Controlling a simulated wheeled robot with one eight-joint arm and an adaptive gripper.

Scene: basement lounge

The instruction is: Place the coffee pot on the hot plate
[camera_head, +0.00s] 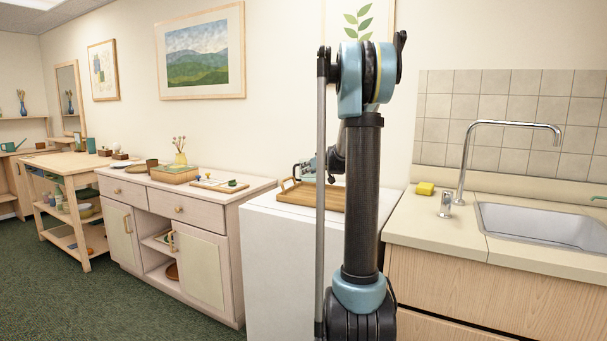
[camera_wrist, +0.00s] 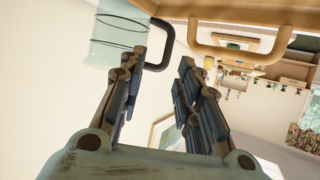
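In the wrist view the coffee pot is a pale see-through glass vessel (camera_wrist: 117,32) with dark rings, cut off by the top edge. Its black curved handle (camera_wrist: 166,36) reaches down to the gap between my fingertips. My gripper (camera_wrist: 160,68) is open, with its fingers apart and the lower end of the handle near the left fingertip; I cannot tell if they touch. In the head view a small black curved shape (camera_head: 296,172) beside my arm looks like the handle; my arm hides most of that area. I cannot make out a hot plate.
A wooden tray (camera_head: 291,198) sits on the white cabinet (camera_head: 272,222) behind my arm; its handle (camera_wrist: 240,55) shows close in the wrist view. To the right are a yellow sponge (camera_head: 425,188), faucet (camera_head: 466,160) and sink (camera_head: 540,224). A cabinet with small items (camera_head: 250,187) stands left.

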